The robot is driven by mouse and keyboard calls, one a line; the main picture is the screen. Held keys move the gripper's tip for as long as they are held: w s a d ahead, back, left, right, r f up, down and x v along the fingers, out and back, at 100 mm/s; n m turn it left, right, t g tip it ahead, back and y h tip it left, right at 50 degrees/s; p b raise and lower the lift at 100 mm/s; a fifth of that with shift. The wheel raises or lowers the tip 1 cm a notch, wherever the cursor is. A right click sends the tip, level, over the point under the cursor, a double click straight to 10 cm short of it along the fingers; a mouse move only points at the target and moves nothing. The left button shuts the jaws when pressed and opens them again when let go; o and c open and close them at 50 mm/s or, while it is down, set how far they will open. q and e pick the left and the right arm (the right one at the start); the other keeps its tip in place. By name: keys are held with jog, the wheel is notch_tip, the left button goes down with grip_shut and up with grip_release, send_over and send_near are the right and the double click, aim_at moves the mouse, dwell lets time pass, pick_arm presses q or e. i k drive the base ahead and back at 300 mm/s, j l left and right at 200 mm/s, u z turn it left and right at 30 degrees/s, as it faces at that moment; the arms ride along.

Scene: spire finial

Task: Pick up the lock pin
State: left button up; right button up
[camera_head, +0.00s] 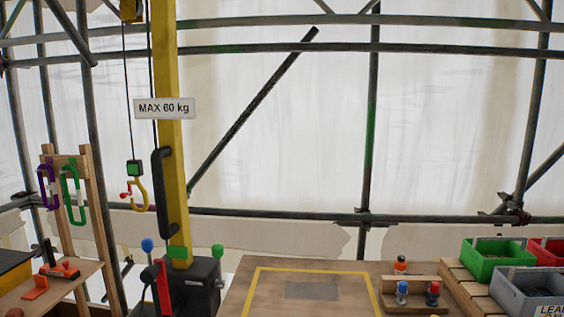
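No part clearly reads as the lock pin. Small pin-like pieces stand at a wooden block on the right of the table: one with a blue top (402,289), one with a red top (433,291), and one orange and dark (400,265) behind them. I cannot tell whether one of these is the lock pin. A green-topped knob (217,251) also stands at the black base of the yellow post. Neither of my grippers is in view.
A yellow hoist post (168,120) carries a hanging hook (141,194). Levers with blue (147,244) and red handles stand by its base. The yellow-bordered table area (340,286) is mostly clear. Green (492,268) and grey bins stand right; a wooden bench with orange tools (62,270) stands left.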

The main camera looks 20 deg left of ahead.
aim_at(403, 287)
jog(key=u, duration=1.4)
jog(key=z, duration=1.7)
jog(key=i+l+u, duration=0.1)
jog(key=i, duration=0.4)
jog(key=i+l+u, duration=0.15)
jog(key=i, duration=0.3)
jog(key=i+l+u, duration=0.1)
jog(key=i, duration=0.4)
jog(key=u, duration=0.8)
